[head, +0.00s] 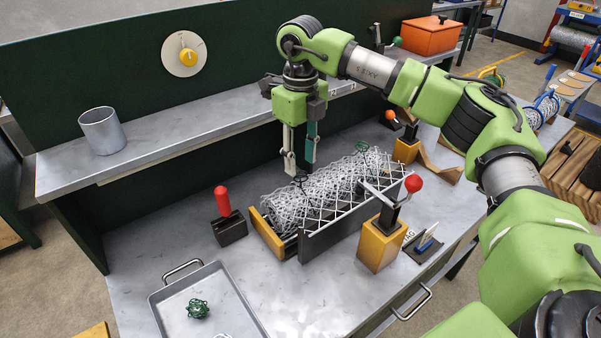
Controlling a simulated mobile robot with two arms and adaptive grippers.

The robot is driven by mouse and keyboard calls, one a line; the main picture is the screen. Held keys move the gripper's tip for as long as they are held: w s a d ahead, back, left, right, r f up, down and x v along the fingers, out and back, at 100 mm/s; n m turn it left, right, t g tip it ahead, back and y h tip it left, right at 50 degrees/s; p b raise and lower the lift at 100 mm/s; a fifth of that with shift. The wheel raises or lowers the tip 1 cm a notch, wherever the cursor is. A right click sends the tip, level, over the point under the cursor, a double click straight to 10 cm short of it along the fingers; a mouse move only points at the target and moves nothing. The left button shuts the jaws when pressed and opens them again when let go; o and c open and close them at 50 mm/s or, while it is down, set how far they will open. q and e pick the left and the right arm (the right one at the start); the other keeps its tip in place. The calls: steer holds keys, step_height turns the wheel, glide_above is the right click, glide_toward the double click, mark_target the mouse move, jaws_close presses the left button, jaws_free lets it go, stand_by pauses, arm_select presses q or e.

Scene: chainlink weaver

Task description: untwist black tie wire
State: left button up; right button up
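A roll of silver chain-link mesh (325,188) lies in a wooden-ended cradle on the metal bench. A small dark twist of wire (300,179), which looks like the black tie wire, sits on top of the mesh toward its left part. My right gripper (299,168) points down just above this twist. Its two fingers are apart with nothing seen between them. I cannot tell whether the fingertips touch the wire. A dark green wire twist (362,147) sits at the mesh's far right. My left gripper is not in view.
A grey tray (160,300) at the front left holds another green twist (197,308). A metal cup (102,130) stands on the raised shelf. The bench between tray and right clamp is clear.

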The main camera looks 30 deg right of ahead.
mark_target(301, 171)
steer(key=shift+m, duration=1.2)
steer(key=m, duration=1.6)
steer(key=shift+m+p, duration=0.3)
steer(key=shift+m, duration=0.1)
steer(key=m, duration=0.6)
steer(key=shift+m+p, duration=0.3)
step_height(301, 171, down, 3)
steer(key=shift+s+f+b, duration=0.1)
steer(key=shift+b, duration=0.9)
steer(key=shift+f, duration=0.45)
